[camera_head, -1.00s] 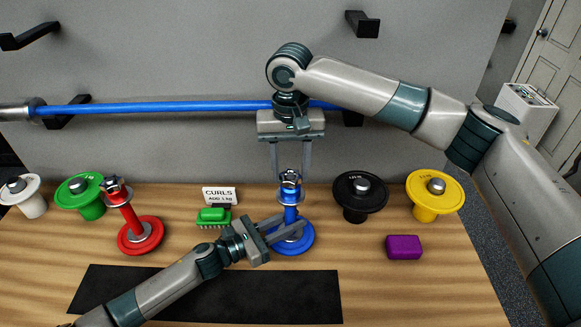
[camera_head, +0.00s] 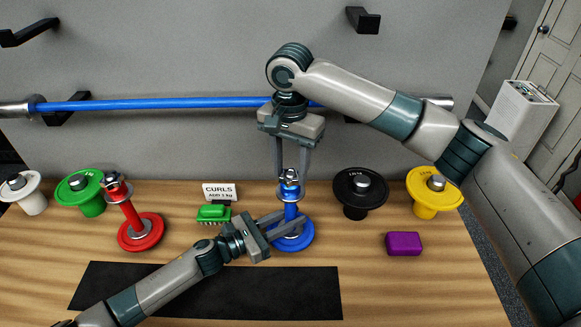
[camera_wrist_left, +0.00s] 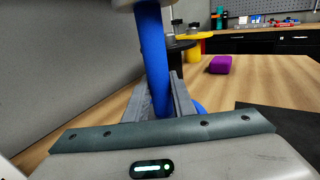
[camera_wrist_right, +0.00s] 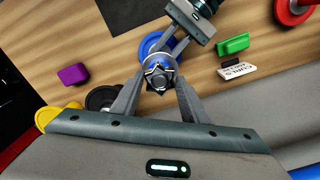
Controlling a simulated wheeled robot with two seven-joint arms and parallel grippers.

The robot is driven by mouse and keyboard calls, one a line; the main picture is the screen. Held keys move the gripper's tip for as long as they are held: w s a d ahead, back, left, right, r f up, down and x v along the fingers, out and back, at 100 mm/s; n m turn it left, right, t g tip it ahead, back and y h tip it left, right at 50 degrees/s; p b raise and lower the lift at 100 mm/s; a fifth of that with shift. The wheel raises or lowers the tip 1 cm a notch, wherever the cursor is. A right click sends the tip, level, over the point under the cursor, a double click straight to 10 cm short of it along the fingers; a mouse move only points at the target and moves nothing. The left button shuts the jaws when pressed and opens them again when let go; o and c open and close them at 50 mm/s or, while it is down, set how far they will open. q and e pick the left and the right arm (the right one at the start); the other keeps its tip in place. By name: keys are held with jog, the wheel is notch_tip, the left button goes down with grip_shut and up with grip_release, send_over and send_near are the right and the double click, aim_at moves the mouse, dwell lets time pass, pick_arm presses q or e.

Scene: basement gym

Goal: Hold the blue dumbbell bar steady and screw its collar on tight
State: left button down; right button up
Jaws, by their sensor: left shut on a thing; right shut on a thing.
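The blue dumbbell bar (camera_head: 291,212) stands upright on its blue plate (camera_head: 296,243) at the middle of the bench. My left gripper (camera_head: 287,226) comes in low from the left and is shut on the bar; the left wrist view shows its fingers around the blue bar (camera_wrist_left: 154,65). The silver star-shaped collar (camera_head: 289,176) sits at the bar's top end. My right gripper (camera_head: 291,172) points down from above and is shut on the collar; the right wrist view shows the collar (camera_wrist_right: 160,76) between its fingertips. The collar's underside is partly hidden.
A red dumbbell (camera_head: 141,232) stands to the left, near a green brush (camera_head: 213,213) and a "CURLS" card (camera_head: 219,192). Black (camera_head: 360,188) and yellow (camera_head: 435,192) plates and a purple block (camera_head: 404,243) are to the right. A black mat (camera_head: 250,294) lies in front.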

jog(key=m, duration=0.6)
jog(key=shift+a, duration=0.1)
jog(key=m, duration=0.6)
jog(key=shift+m, duration=0.4)
jog(key=o, duration=1.2)
jog(key=shift+r, duration=0.1)
jog(key=shift+r, duration=2.15)
jog(key=shift+n, duration=0.3)
jog(key=shift+c, duration=0.5)
